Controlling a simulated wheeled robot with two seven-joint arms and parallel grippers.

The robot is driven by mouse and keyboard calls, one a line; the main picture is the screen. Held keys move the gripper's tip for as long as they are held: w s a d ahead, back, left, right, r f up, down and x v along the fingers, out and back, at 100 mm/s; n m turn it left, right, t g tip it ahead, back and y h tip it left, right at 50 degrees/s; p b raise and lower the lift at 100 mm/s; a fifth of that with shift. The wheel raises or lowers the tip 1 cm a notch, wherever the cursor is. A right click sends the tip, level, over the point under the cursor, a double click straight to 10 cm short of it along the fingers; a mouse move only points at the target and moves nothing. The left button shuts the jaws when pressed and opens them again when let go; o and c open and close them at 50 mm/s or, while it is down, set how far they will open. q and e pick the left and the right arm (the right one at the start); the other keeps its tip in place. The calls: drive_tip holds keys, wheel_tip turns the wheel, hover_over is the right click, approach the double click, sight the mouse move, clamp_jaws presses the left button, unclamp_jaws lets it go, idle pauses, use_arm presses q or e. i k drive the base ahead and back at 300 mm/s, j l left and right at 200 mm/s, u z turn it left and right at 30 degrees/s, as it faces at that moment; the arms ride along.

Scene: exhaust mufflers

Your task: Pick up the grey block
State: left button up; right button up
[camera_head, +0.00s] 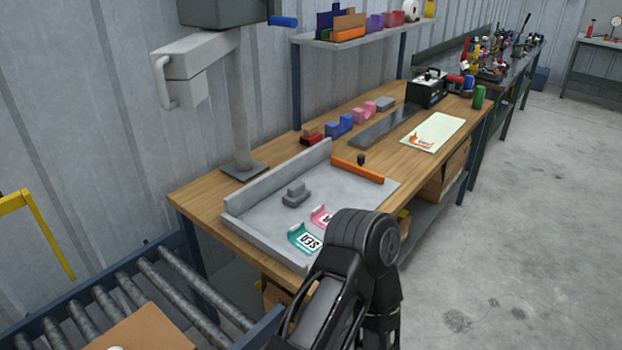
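A small stepped grey block (296,194) sits in the grey tray (338,190) on the wooden workbench, left of the tray's middle. It stands clear of the tray walls. Another grey block (385,104) lies on the bench at the back, at the end of a row of coloured blocks. One of my black arms rises at the bottom middle and covers the tray's near right corner. Neither of my gripper's fingers shows, and nothing touches the grey block in the tray.
A teal piece (304,239) and a pink piece (322,217) lie in the tray near my arm. An orange bar (358,169) edges its far side. A grey post (238,110) stands behind left. A roller conveyor (130,295) is at lower left. Floor at right is clear.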

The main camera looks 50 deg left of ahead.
sight(297, 192)
drive_tip(key=i+l+u, duration=0.15)
drive_tip(key=i+u, duration=0.25)
drive_tip(key=i+l+u, duration=1.1)
drive_tip(key=i+l, duration=0.05)
drive_tip(key=l, duration=0.1)
